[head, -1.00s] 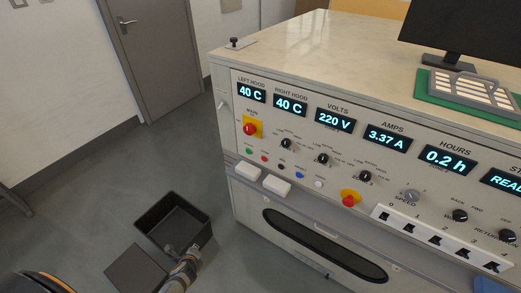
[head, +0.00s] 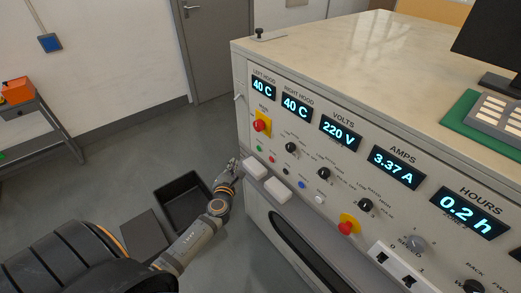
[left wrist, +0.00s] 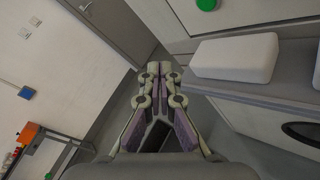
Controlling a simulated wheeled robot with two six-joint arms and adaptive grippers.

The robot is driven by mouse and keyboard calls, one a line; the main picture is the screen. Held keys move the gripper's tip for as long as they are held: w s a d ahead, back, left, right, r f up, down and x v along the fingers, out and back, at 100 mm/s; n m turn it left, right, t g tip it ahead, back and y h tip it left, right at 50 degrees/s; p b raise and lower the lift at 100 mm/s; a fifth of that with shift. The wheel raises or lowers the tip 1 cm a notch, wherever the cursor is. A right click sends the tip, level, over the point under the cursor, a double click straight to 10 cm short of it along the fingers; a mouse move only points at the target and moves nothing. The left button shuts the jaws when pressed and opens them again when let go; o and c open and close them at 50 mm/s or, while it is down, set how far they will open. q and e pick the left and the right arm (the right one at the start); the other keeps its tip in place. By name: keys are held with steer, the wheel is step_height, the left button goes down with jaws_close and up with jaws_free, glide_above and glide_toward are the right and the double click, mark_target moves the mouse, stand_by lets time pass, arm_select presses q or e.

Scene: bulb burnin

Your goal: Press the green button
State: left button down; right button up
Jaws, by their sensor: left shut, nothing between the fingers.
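The green button (head: 259,149) sits at the left end of the button row on the grey panel, below the red knob on a yellow plate (head: 262,125). In the left wrist view the green button (left wrist: 207,4) shows at the top edge, right of the fingers. My left gripper (head: 234,164) is shut and empty, in front of the panel's left end, lower and to the left of the green button and apart from it. Its closed fingers (left wrist: 158,70) point past the panel's left side in the left wrist view. My right gripper is not in view.
Two white blocks (head: 278,191) stick out on a ledge below the buttons; one (left wrist: 235,57) is close right of the fingers. Red, black, blue and white buttons follow the green one. A black bin (head: 166,222) stands on the floor. A cart (head: 32,146) stands far left.

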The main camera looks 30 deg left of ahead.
mark_target(259, 148)
arm_select(q)
steer(key=w+d, duration=0.1)
steer(key=w, duration=0.1)
steer(key=w+d, duration=0.1)
steer(key=w, duration=0.1)
steer(key=w+d+b, duration=0.1)
steer(key=w, duration=0.2)
steer(key=shift+w+d, duration=0.2)
steer(key=shift+w, duration=0.4)
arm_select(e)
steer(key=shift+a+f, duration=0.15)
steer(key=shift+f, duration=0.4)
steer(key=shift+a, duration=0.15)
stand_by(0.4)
arm_select(q)
steer(key=shift+w+d, duration=0.2)
steer(key=shift+w, duration=0.2)
